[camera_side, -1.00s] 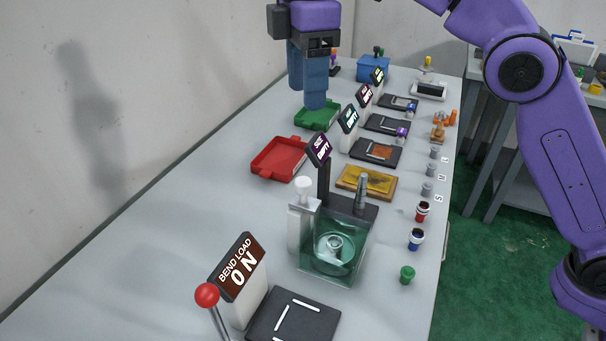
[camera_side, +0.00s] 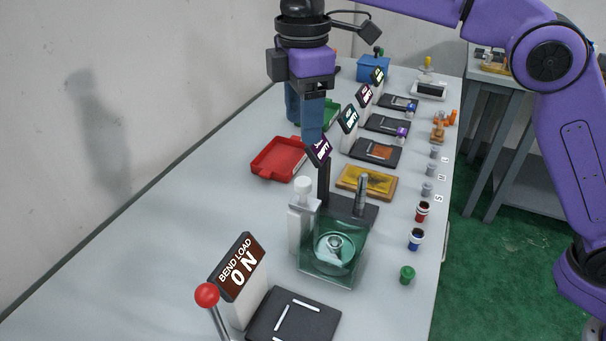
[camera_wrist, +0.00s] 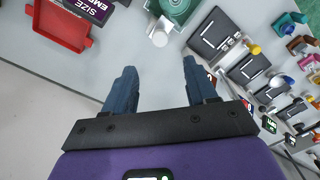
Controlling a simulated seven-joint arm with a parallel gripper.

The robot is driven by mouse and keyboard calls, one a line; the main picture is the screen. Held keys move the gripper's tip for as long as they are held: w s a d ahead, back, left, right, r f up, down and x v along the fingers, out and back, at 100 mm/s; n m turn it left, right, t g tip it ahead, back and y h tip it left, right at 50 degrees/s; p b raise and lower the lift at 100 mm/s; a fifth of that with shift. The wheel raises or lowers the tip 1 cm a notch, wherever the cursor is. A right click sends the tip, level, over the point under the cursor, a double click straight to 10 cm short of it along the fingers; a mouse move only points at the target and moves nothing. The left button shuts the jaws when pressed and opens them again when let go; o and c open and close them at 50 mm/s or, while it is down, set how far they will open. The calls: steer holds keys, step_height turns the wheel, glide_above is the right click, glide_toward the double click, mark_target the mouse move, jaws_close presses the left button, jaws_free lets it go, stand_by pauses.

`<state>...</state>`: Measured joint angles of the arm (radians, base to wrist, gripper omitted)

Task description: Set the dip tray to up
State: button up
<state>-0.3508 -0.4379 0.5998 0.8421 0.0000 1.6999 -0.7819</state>
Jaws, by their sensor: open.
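The dip station is a clear green tank (camera_side: 333,250) in the middle of the side view, with a round metal-and-green piece (camera_side: 334,243) low inside it. I take this piece for the dip tray, and it appears to sit down in the tank. A white post with a round white knob (camera_side: 303,184) stands at the tank's left side. In the wrist view the tank (camera_wrist: 178,8) is at the top edge, and the white knob (camera_wrist: 159,38) lies just ahead, between the fingertip directions. My gripper (camera_side: 304,128) is open and empty, above and beyond the knob; its two blue fingers (camera_wrist: 161,78) point toward it.
A sign reading EMPTY (camera_side: 319,151) stands close to my fingers. A red tray (camera_side: 279,158) lies left of it. The BEND LOAD sign (camera_side: 238,268) and red-ball lever (camera_side: 207,295) are at the front. Jars and signs line the right. The left of the table is clear.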

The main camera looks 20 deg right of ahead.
mark_target(303, 180)
step_height(303, 180, down, 12)
steer(key=shift+r, duration=0.15)
stand_by(0.3)
steer(key=shift+c, duration=0.3)
